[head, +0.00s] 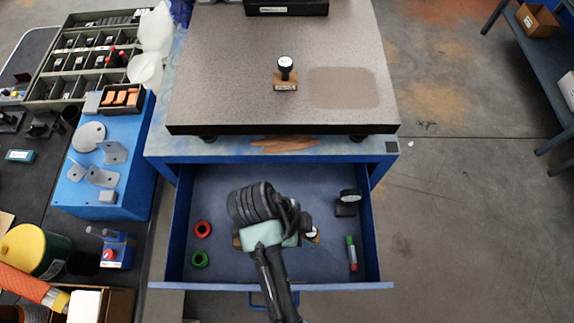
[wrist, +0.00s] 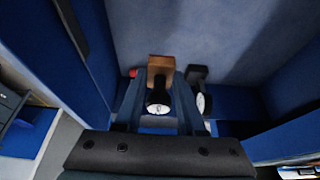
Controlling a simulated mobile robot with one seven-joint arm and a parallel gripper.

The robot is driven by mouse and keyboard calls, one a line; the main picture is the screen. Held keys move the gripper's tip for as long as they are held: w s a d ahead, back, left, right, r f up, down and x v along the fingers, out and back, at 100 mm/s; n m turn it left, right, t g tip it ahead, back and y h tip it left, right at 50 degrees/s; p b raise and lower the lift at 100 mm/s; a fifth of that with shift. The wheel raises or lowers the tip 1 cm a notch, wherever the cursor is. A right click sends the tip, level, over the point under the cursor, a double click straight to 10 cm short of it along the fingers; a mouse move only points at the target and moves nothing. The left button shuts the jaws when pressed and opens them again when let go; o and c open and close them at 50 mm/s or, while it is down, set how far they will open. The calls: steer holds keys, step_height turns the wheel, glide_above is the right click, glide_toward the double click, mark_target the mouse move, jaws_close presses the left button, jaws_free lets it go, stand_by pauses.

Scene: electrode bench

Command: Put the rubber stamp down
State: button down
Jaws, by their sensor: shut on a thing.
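A rubber stamp with a wooden block (wrist: 160,68) and a dark handle with a pale round top is between the two fingers of my gripper (wrist: 158,106) in the wrist view. My gripper is shut on it, inside the open blue drawer. In the head view my gripper (head: 306,224) covers most of this stamp; its pale top (head: 312,234) and a bit of wood show. I cannot tell whether its block touches the drawer floor. Another wooden stamp (head: 285,80) stands upright on the speckled plate (head: 220,70).
The drawer (head: 280,182) also holds a black stamp (head: 346,205), a red ring (head: 203,229), a green ring (head: 200,259) and a green-and-red stick (head: 352,253). Something brown shows partly behind my gripper. Drawer walls surround it. Clear floor lies at the drawer's back.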

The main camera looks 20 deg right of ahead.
step_height(320, 180, down, 10)
steer(key=shift+r, duration=0.1)
stand_by(0.4)
steer(key=c, duration=0.5)
jaws_free()
steer(key=v, duration=1.2)
